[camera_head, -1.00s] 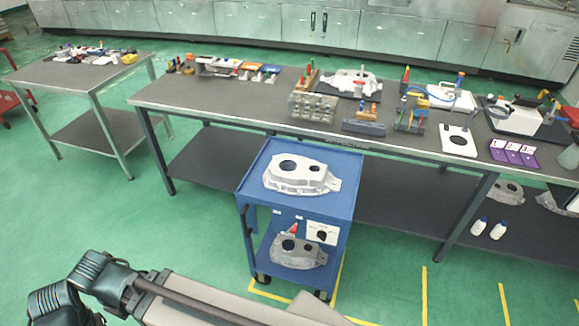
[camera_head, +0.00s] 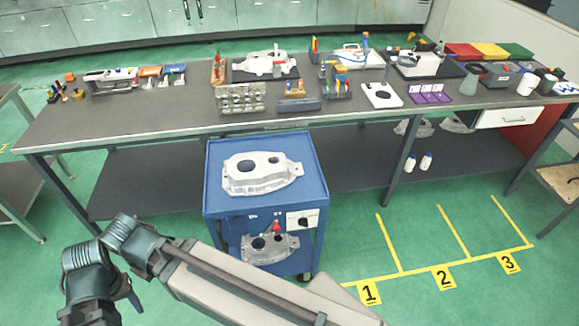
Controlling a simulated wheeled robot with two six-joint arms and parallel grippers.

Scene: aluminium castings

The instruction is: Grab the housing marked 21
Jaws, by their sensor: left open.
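A silver cast housing (camera_head: 258,174) lies on the top of a blue cart (camera_head: 214,200), with a large dark round opening and a smaller one. A second housing (camera_head: 268,248) is on the cart's lower shelf, partly hidden by the top. A third light casting (camera_head: 266,64) lies on a dark mat at the back of the bench. I cannot read a 21 on any of them. My left gripper (camera_head: 106,302) is at the lower left edge, largely cut off, open and apart from the cart and housings. My right gripper is not in view.
A long grey bench (camera_head: 170,112) behind the cart holds tool racks, a white plate (camera_head: 381,95), purple cards (camera_head: 429,93) and coloured bins (camera_head: 503,50). More castings and white bottles (camera_head: 426,161) are under it. Green floor with yellow bays marked 1, 2, 3 is clear at right.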

